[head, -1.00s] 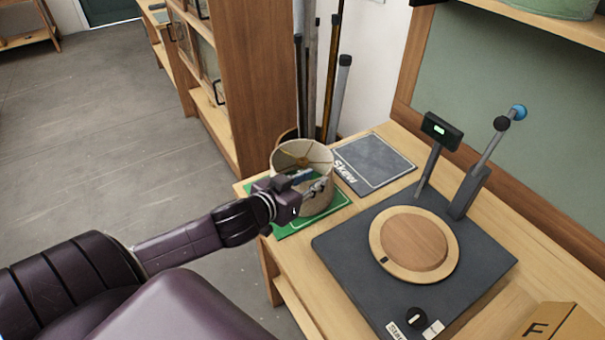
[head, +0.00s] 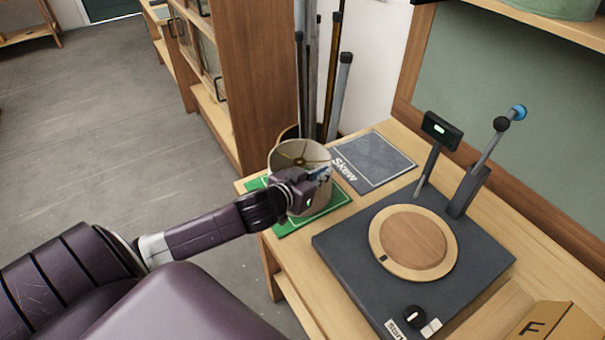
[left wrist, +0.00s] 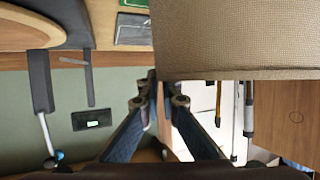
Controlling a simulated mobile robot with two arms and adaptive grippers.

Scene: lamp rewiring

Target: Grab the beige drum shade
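The beige drum shade (head: 286,160) stands on a green mat (head: 338,196) at the table's back left corner, with its open top and inner spokes showing. My left gripper (head: 322,172) is at the shade's near right side, close to its upper rim, and hides part of its wall. In the left wrist view the shade (left wrist: 235,38) fills the upper right, and the fingers (left wrist: 160,98) reach up to its rim with a gap between them. The fingertips are partly hidden there, and I cannot tell whether they touch the shade. My right gripper is not in view.
A dark base with a round wooden plate (head: 414,243), a small display (head: 440,130) and a blue-tipped lever (head: 490,150) stands right of the shade. Upright poles (head: 340,95) and a wooden shelf (head: 255,80) are beyond the table.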

